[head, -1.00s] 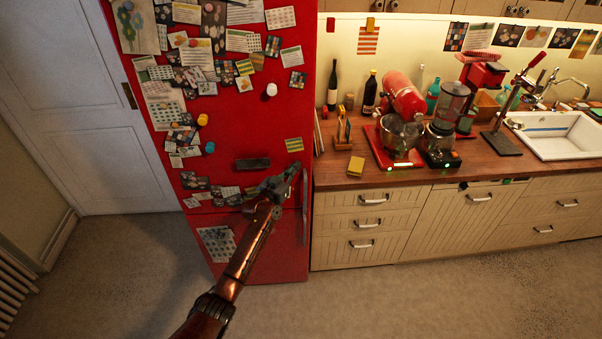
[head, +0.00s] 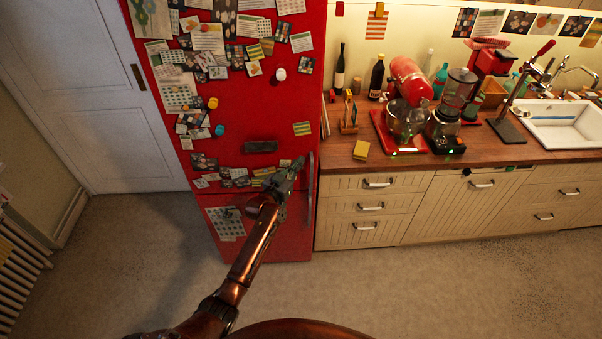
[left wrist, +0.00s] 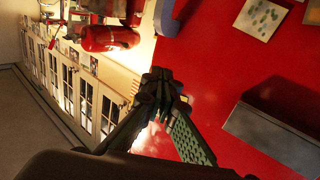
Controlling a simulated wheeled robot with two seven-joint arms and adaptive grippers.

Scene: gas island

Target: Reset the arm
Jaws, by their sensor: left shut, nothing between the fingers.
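My left arm reaches up from the bottom of the head view, and its gripper (head: 291,170) is in front of the red fridge (head: 272,215). The gripper is shut with nothing between its fingers. It is close to the long vertical fridge handle (head: 310,190); I cannot tell whether it touches it. In the left wrist view the closed fingers (left wrist: 160,90) show in front of the red fridge door, with a grey-blue curved part (left wrist: 168,18) just above them. My right gripper is not in view.
Magnets and papers cover the fridge, with a dark plate (head: 260,147) on its door. To the right, a wooden counter (head: 345,165) holds a red mixer (head: 410,80), a blender (head: 455,95) and bottles. A white door (head: 105,110) stands left. The floor (head: 430,285) in front is clear.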

